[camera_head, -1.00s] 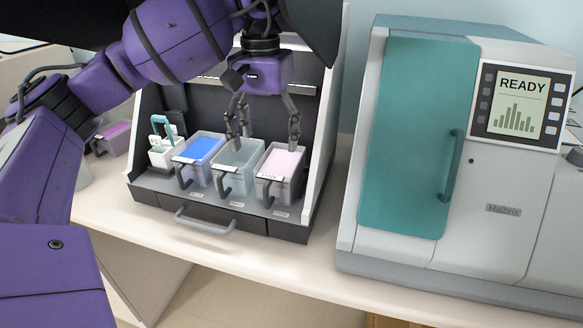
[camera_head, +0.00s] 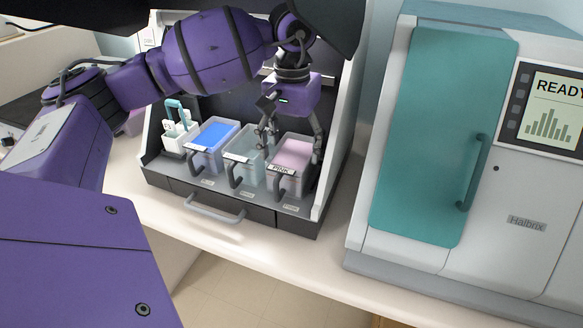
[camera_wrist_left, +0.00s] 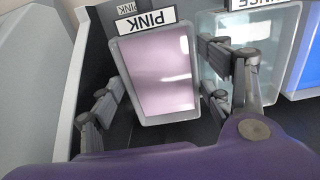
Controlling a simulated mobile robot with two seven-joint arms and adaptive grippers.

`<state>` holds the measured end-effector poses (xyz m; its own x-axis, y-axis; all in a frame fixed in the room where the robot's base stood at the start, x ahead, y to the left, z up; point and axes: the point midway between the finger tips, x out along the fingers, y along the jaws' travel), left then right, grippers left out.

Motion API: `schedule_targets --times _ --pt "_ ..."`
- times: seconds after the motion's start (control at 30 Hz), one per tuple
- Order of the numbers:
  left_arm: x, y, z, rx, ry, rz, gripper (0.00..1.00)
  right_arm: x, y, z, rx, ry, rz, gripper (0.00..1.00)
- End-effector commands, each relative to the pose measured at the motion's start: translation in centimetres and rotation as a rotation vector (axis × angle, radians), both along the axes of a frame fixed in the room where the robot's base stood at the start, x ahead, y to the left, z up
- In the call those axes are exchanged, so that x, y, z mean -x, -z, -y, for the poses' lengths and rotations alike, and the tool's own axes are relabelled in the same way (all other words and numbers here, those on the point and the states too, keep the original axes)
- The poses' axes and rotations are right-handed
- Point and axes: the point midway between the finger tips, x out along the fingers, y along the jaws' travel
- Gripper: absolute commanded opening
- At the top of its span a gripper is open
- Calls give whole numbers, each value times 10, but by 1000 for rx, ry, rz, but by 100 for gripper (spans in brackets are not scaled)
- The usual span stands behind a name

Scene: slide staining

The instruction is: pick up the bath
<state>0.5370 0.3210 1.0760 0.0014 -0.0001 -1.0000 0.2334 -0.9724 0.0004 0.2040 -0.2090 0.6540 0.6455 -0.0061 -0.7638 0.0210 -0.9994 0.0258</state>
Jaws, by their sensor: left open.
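The bath labelled PINK (camera_head: 291,158) is a clear box of pink liquid at the right end of a row in the dark staining station. It also shows in the left wrist view (camera_wrist_left: 157,72). My left gripper (camera_head: 293,142) is open above it, pointing down. In the left wrist view its fingers (camera_wrist_left: 162,108) stand apart on both sides of the pink bath; contact is not clear. A clear, pale bath (camera_head: 243,157) and a blue bath (camera_head: 211,140) sit to its left. My right gripper is not in view.
A white slide rack with a teal handle (camera_head: 178,130) stands left of the blue bath. The station's side wall (camera_head: 339,130) rises close on the right. A white machine with a teal door (camera_head: 440,140) stands further right. The counter front (camera_head: 270,255) is clear.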

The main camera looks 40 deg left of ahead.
Motion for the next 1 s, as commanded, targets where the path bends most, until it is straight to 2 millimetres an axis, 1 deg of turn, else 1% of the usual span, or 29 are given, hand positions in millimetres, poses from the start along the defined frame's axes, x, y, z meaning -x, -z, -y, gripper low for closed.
schedule_targets --times 0.13,0.17,0.37,0.67,0.9,1.0 --pt "0 0 0 0 0 0 72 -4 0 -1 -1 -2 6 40" --pt "0 0 0 0 0 0 71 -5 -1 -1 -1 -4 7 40" --pt "0 0 0 0 0 -1 44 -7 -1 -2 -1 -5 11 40" --pt "0 0 0 0 0 0 5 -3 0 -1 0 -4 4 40" --pt "-1 -3 0 0 0 3 4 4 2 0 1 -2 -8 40" --pt "-1 -9 0 0 0 3 4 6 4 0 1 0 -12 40"
